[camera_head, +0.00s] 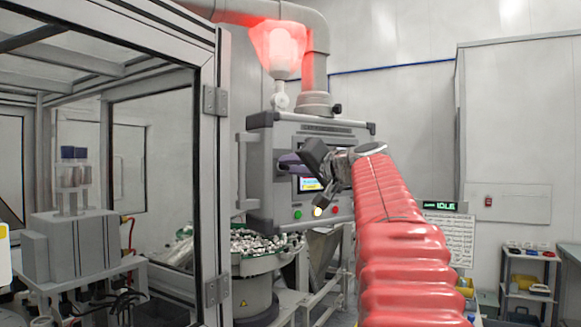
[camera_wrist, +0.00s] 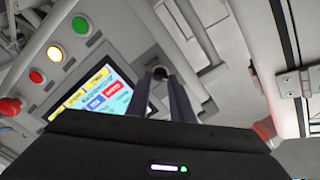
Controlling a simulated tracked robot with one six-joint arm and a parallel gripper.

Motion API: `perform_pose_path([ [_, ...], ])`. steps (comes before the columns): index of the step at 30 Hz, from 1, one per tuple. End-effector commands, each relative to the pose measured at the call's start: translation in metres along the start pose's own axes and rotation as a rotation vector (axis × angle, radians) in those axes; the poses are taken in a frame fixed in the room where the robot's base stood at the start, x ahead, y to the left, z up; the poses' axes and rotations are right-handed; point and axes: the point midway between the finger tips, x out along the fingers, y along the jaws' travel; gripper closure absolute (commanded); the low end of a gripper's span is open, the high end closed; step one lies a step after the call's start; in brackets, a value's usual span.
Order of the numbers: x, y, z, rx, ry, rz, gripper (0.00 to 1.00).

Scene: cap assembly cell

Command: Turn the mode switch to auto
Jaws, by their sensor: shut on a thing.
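The mode switch is a small dark knob (camera_wrist: 159,72) on the grey control panel (camera_wrist: 225,80), seen between my fingertips in the wrist view. My gripper (camera_wrist: 160,78) is shut on it, with the two dark fingers on either side. In the head view my gripper (camera_head: 283,159) reaches the left part of the control panel (camera_head: 262,195), and the knob is hidden there. The position the switch points to cannot be read.
A lit touchscreen (camera_wrist: 100,92) sits beside my fingers. A glazed enclosure (camera_head: 212,150) stands at left. A red beacon (camera_head: 281,50) glows above. A display (camera_head: 440,206) reads IDLE.

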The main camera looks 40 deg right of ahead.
Motion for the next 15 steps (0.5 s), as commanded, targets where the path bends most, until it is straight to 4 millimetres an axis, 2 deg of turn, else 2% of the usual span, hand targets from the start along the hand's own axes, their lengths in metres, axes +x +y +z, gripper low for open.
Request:
perform_pose_path([
  [1,-0.003,-0.01,0.01,-0.001,-0.001,0.0,1.0],
  [4,-0.001,-0.001,0.002,0.002,0.0,0.003,1.0],
  [15,-0.002,0.003,-0.003,0.087,0.008,0.004,1.0],
])
